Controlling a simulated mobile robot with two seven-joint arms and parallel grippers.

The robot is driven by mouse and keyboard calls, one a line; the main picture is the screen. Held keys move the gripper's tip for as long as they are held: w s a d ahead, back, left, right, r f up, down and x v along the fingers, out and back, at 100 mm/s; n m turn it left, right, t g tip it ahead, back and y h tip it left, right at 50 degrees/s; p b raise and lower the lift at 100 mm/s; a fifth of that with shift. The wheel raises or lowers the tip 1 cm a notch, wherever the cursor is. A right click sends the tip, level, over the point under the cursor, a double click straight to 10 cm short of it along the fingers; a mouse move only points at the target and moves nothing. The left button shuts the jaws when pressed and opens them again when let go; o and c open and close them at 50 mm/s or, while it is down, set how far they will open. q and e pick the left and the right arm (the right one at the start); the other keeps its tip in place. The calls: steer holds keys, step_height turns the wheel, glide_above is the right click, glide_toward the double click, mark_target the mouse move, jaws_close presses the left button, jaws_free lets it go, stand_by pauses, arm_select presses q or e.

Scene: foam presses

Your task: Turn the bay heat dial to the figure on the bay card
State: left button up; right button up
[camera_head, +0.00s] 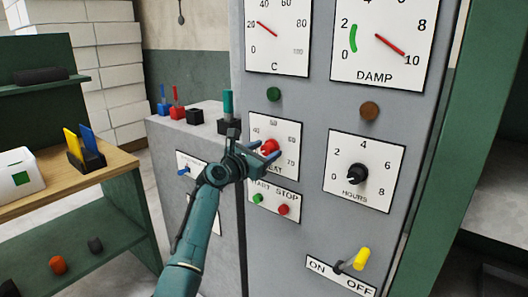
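The heat dial is a red knob (269,147) on a white plate (291,135) on the grey cabinet front. The plate reads 40, 50, 60 and 70, and its lower label is partly hidden by my gripper. My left gripper (267,150) is at the knob, with its fingers beside or around it. I cannot tell whether they are closed on it. The knob's pointer is not clear. No card that I can identify as the bay card is readable in the head view. My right gripper is not in view.
Close by are green START (257,198) and red STOP (283,210) buttons, a black HOURS knob (356,174) and a yellow-handled ON/OFF lever (361,259). C (278,35) and DAMP (380,45) gauges sit above. A lower grey cabinet (165,145) and wooden-topped shelf (100,172) stand left.

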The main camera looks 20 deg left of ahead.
arm_select(q)
steer(key=c, duration=0.7)
steer(key=shift+c, duration=1)
steer(key=shift+m, duration=0.3)
